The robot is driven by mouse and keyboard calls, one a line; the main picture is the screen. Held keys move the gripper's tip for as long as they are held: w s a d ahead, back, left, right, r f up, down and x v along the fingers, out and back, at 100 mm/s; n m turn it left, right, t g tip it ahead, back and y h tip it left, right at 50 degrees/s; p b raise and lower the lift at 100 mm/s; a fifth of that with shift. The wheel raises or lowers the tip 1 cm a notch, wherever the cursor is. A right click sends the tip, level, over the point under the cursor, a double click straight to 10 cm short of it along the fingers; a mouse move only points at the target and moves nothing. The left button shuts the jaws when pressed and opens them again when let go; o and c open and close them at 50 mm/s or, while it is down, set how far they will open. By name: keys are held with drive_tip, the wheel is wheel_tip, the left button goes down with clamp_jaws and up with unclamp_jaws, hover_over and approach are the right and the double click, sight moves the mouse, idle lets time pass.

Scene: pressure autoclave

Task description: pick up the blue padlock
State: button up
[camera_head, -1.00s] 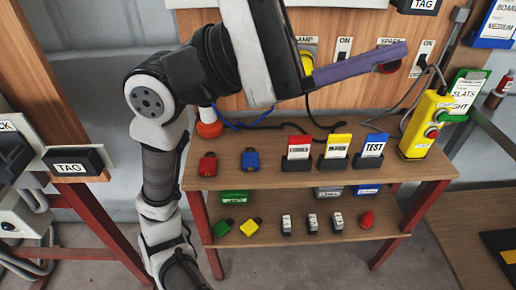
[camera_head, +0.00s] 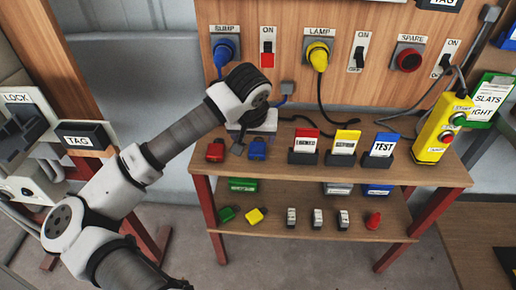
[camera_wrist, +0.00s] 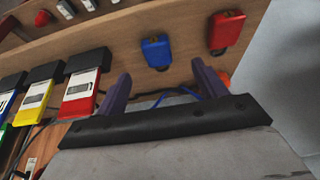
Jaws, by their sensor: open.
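The blue padlock (camera_head: 257,149) lies on the upper wooden shelf, just right of the red padlock (camera_head: 215,150). In the head view my gripper (camera_head: 239,147) is mostly hidden behind my wrist; a dark fingertip shows between the two padlocks.
Red, yellow and blue tag holders (camera_head: 343,147) stand right of the padlocks, beside a yellow control box (camera_head: 432,135). The lower shelf (camera_head: 290,207) holds green and yellow padlocks and small blocks. A panel (camera_head: 290,60) with plugs and cables rises behind.

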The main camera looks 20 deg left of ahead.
sight(257, 151)
drive_tip(key=x, duration=0.3)
drive_tip(key=p+x, duration=0.1)
drive_tip(key=x, duration=0.2)
drive_tip(key=p+x, duration=0.1)
drive_tip(key=x, duration=0.2)
drive_tip(key=shift+w+d+r, duration=0.1)
drive_tip(key=shift+w+d, duration=0.05)
drive_tip(key=shift+d, duration=0.15)
drive_tip(key=c, duration=1.2)
drive_tip(key=shift+r, duration=0.1)
drive_tip(key=shift+c, duration=0.2)
